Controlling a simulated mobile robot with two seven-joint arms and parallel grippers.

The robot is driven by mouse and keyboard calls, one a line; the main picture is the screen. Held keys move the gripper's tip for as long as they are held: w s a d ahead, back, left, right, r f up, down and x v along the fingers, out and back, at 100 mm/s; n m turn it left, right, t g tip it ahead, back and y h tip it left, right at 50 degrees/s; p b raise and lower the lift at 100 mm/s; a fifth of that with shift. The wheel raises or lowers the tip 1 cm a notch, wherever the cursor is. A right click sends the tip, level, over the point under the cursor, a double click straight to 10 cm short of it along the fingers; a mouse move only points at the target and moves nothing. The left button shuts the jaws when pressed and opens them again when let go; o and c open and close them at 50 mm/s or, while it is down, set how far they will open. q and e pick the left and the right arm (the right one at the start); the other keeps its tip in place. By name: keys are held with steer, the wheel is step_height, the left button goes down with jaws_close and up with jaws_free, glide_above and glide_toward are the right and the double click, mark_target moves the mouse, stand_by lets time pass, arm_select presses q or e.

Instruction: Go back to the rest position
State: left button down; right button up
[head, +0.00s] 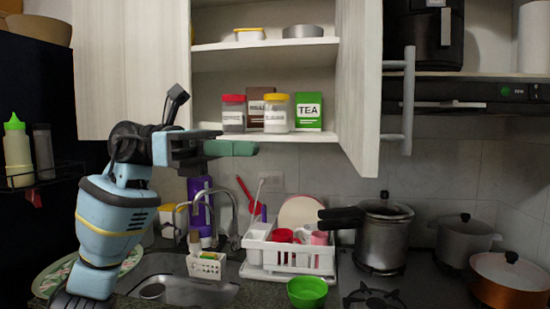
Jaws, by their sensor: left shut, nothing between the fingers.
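My left gripper (232,146) is raised at the left, in front of the open wall cabinet (264,138). Its fingers point right, are shut and hold nothing. They show just below the lower shelf's left part, apart from the jars as seen here. On that shelf stand a red-lidded jar (233,114), a yellow-lidded jar (276,114), a brown box (255,108) partly hidden behind them, and a green tea box (308,112). My right gripper is not in view.
The open cabinet door (358,85) stands to the right of the shelves. Below are a sink (180,288) with a tap (228,208), a white dish rack (288,256), a green bowl (307,292) and a pressure cooker (383,235). A dark fridge side (40,90) is at left.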

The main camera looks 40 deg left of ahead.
arm_select(q)
steer(key=v, duration=0.3)
steer(key=shift+s, duration=0.3)
